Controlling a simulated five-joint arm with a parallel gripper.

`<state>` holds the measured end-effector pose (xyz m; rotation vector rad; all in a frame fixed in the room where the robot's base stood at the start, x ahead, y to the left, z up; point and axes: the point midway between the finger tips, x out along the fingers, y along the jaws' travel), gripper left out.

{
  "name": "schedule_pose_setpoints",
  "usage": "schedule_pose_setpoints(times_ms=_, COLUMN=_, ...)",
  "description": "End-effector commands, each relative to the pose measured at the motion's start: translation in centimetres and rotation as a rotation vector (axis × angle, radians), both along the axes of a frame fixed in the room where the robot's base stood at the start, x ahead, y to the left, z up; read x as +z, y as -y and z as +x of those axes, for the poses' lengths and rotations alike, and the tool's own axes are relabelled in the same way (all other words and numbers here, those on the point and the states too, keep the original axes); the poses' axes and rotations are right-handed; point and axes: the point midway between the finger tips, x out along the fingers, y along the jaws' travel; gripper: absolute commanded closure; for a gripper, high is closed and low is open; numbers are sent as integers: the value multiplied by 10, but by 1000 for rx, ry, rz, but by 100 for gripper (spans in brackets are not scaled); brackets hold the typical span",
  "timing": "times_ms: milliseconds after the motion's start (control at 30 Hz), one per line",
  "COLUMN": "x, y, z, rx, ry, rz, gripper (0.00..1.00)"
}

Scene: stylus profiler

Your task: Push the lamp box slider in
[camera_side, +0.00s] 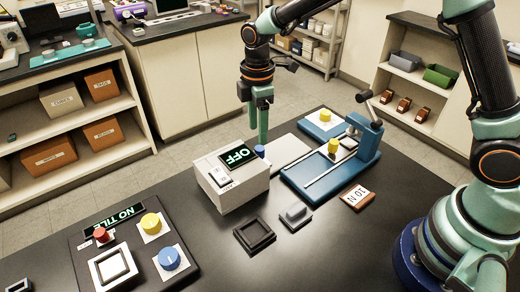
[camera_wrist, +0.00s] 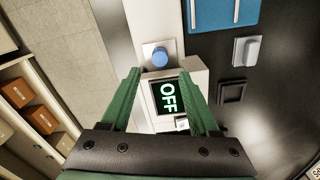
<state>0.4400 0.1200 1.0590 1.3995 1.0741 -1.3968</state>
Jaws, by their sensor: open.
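The lamp box (camera_side: 238,190) is a pale box on the dark bench, with a lit OFF display on its sloped top. The display (camera_wrist: 167,97) also shows in the wrist view. A small pale switch (camera_side: 219,176) sits beside the display. A blue knob (camera_side: 259,151) shows at the box's far side, on a white plate in the wrist view (camera_wrist: 160,58); I cannot tell for sure that it is the slider. My gripper (camera_side: 263,138) points down just behind the box, near the knob. In the wrist view its green fingers (camera_wrist: 160,72) are apart and empty, on either side of the display and below the knob.
A blue stylus instrument (camera_side: 318,178) with yellow knobs stands to the right. Bare bench surrounds the frame.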

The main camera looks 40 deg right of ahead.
Motion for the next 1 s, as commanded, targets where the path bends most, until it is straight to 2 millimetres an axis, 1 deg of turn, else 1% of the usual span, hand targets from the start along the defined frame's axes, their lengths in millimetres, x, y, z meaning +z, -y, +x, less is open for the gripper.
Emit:
schedule_pose_setpoints(times_ms=33, x=12, y=0, z=1, rx=0, ry=4, rz=1, gripper=38)
schedule_pose_setpoints(times_ms=100, x=26, y=-1, z=1, rx=1, ry=4, rz=1, gripper=38)
schedule_pose_setpoints(times_ms=200, x=42, y=-1, z=0, rx=1, ry=3, rz=1, gripper=38)
schedule_pose_setpoints(times_ms=333, x=56, y=-1, z=0, rx=1, ry=2, rz=0, gripper=38)
schedule_pose_setpoints(times_ms=500, x=63, y=-1, z=0, rx=2, ry=-1, rz=0, gripper=38)
schedule_pose_setpoints(times_ms=1000, x=64, y=0, z=-1, rx=-2, ry=1, rz=0, gripper=38)
